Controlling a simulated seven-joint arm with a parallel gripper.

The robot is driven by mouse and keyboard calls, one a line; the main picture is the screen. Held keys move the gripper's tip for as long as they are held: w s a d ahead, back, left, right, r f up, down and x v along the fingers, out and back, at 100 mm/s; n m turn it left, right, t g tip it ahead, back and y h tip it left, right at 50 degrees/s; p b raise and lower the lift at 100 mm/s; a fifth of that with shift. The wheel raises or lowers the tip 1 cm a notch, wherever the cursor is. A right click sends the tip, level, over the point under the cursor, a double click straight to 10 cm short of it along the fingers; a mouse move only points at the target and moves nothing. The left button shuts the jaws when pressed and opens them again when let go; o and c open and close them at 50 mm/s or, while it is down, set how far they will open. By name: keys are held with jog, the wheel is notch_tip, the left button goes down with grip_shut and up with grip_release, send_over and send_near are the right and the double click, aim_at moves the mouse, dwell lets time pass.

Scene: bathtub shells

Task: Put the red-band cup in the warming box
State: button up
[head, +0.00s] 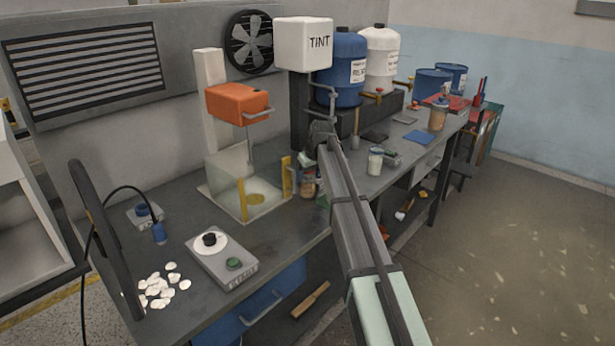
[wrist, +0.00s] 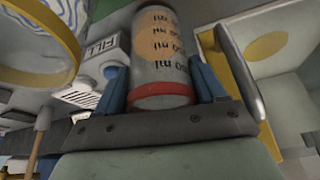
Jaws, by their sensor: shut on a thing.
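The red-band cup (wrist: 160,60) is a clear measuring cup with black ml marks, an orange round patch and a red band near one end. In the wrist view my gripper (wrist: 162,86) is shut on it, with a blue finger pad on each side. In the head view my arm partly hides the gripper, and the cup in it is hard to make out. No box is clearly marked as the warming box. A clear-walled box (head: 228,166) with yellow strips stands under the orange mixer, left of my gripper. A white open-fronted cabinet (head: 25,235) stands at the far left.
The orange mixer (head: 238,103) overhangs the clear-walled box. A scale-like device (head: 222,262) and white chips (head: 160,288) lie at the bench's front left. A white-filled jar (head: 375,162) stands right of my arm. The TINT tank (head: 304,45) and blue drum (head: 340,70) stand behind.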

jog(key=shift+f, duration=0.3)
jog(key=shift+f, duration=0.1)
jog(key=o, duration=0.8)
jog(key=v, duration=1.2)
